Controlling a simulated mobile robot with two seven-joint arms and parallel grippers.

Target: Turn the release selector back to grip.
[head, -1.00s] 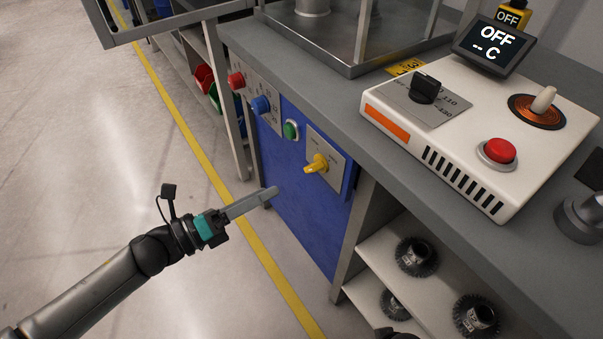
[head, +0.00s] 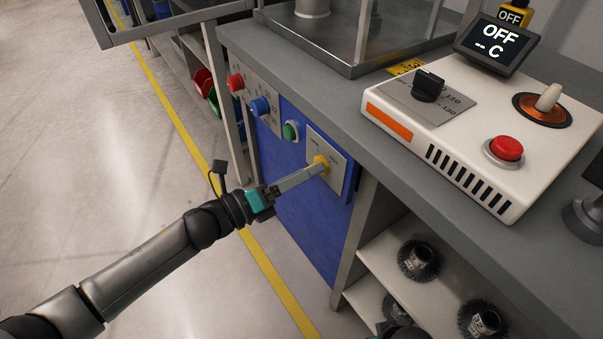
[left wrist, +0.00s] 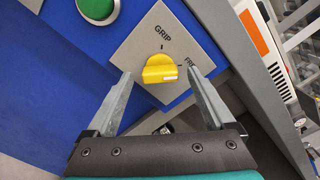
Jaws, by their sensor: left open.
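The release selector is a yellow knob (head: 321,160) on a pale plate (head: 333,153) on the blue front panel. In the left wrist view the knob (left wrist: 160,69) lies nearly crosswise, its white mark at the right end, on the side of the FREE label. The GRIP label (left wrist: 163,33) is above it. My left gripper (head: 318,168) is at the knob in the head view. In the left wrist view its open fingers (left wrist: 160,76) stand on either side of the knob, with gaps. My right gripper is not clearly visible.
A green button (head: 290,131), a blue knob (head: 260,107) and a red knob (head: 236,83) sit left of the selector. The grey worktop (head: 310,95) overhangs above. A shelf (head: 372,240) with brush-like parts is at the right. The floor at left is clear.

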